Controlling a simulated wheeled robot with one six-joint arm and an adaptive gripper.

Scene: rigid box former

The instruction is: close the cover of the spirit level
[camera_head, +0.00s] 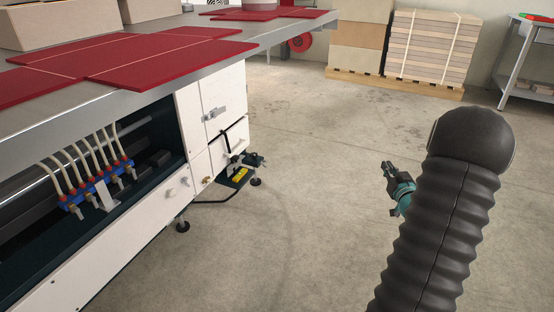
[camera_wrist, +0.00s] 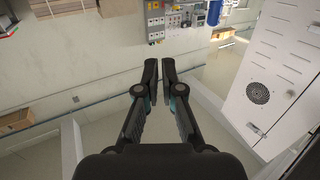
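My gripper (camera_head: 388,168) is at the right of the head view, out over bare floor and well apart from the machine. In the wrist view its two dark fingers (camera_wrist: 160,72) stand side by side with a narrow gap between them and nothing in it. I cannot make out a spirit level or its cover in either view. The white machine front (camera_head: 212,110) at the left of the head view has panels with small latches.
Red boards (camera_head: 170,60) lie on the metal table. A valve row (camera_head: 95,190) sits in an open bay. A foot and cable (camera_head: 240,175) stick out by the machine's corner. Stacked boards (camera_head: 430,45) stand on a pallet behind. The floor between is clear.

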